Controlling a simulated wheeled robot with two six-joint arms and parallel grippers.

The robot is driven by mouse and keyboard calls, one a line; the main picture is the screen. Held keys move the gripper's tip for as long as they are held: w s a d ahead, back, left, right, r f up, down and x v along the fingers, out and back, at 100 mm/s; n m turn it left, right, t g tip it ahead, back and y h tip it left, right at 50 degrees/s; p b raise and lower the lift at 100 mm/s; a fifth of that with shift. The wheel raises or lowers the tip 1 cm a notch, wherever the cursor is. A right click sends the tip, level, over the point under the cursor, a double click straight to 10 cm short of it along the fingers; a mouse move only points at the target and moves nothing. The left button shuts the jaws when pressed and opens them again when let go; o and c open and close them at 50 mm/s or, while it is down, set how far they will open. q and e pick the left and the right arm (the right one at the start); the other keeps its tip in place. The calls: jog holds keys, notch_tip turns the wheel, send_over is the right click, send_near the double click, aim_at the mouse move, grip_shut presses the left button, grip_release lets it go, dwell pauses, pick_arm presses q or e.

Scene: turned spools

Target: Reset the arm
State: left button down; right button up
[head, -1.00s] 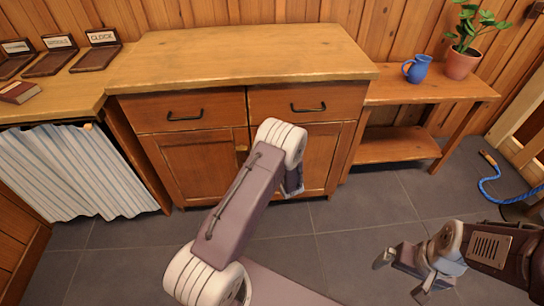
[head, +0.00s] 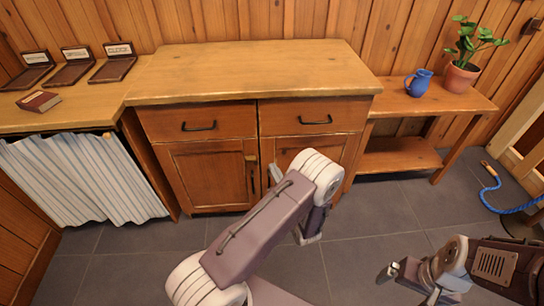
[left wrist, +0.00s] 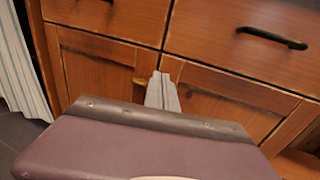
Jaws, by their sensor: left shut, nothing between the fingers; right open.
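My left arm (head: 255,225) reaches in from the bottom of the head view, in front of the wooden cabinet (head: 250,85). The left gripper (head: 275,174) is mostly hidden behind this arm; a pale fingertip shows against the cabinet doors. In the left wrist view the left gripper (left wrist: 162,92) has its fingers together, empty, pointing toward the cabinet front. I cannot tell whether it touches the doors. My right gripper (head: 411,284) is open and empty above the floor at the lower right.
The cabinet has two drawers with dark handles (head: 199,126). A low shelf table (head: 440,103) holds a blue mug (head: 418,83) and a potted plant (head: 460,78). A blue rope (head: 495,200) lies at the right. A striped curtain (head: 80,178) hangs at the left. Grey floor (head: 370,215) is clear.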

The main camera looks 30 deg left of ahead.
pick_arm(q)
jog(key=shift+s+d, duration=0.3)
jog(key=shift+s, duration=0.2)
